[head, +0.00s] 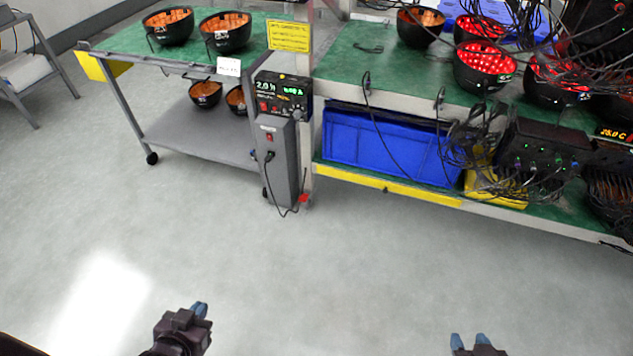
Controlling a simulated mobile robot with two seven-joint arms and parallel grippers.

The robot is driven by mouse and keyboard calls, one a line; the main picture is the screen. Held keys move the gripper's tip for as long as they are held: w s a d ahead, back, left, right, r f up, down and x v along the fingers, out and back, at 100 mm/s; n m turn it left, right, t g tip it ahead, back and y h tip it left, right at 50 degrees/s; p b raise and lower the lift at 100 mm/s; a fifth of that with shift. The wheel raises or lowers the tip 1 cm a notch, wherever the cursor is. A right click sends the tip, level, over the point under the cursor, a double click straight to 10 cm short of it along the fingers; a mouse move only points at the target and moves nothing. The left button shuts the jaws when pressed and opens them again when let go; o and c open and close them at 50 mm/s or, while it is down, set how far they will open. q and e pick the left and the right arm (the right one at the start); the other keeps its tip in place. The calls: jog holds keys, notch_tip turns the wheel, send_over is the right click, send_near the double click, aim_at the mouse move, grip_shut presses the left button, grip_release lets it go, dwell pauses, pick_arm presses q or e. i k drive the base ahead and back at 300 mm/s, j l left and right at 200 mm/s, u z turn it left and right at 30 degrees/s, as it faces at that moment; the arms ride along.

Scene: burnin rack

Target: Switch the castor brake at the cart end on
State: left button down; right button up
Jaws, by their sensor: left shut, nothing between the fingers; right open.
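The cart (118,44) has a green top, grey legs and a grey lower shelf, and stands at the upper left. One black castor (152,158) shows at its left front leg. A small red part (304,199) sits low beside the grey tower's foot, near the rack post; I cannot tell whether it is the brake lever, or its setting. My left gripper (200,308) is shut and empty over the floor at bottom left. My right gripper (470,340) is open and empty at the bottom edge, right of centre. Both are well apart from the cart.
A grey tower (278,165) with a display unit (282,95) and dangling cable stands between cart and rack. The rack (385,98) holds bowls, cables and a blue crate (375,148). The floor (300,270) in front is clear.

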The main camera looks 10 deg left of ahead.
aim_at(303, 198)
jog(key=i+z, duration=0.25)
jog(key=i, duration=1.5)
